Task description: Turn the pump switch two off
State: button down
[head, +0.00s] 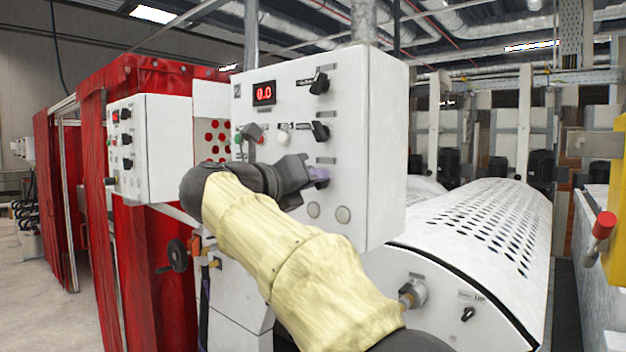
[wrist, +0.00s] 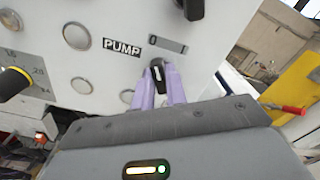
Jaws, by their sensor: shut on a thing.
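The pump switch (wrist: 158,77) is a small black knob on the white control panel, beside a black "PUMP" label (wrist: 122,47) in the wrist view. My gripper (wrist: 161,88) has its two purple fingers on either side of this knob and is shut on it. In the head view my gripper (head: 319,177) reaches the right part of the white control box (head: 380,150), below two other black knobs. The fingers and wrist hide the pump switch there. Whether this switch is number two cannot be read.
Round buttons (head: 343,215) lie below. A perforated white roller cover (head: 480,225) stands right of the box. A second control box (head: 150,145) and red curtains (head: 90,200) are left.

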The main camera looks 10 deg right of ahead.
jog(key=shift+r, duration=0.1)
jog(key=c, duration=1.4)
grip_release()
jog(key=shift+a, duration=0.1)
jog(key=shift+c, duration=0.2)
jog(key=b+v, duration=0.4)
jog(key=v, duration=1.3)
jog(key=shift+s, duration=0.2)
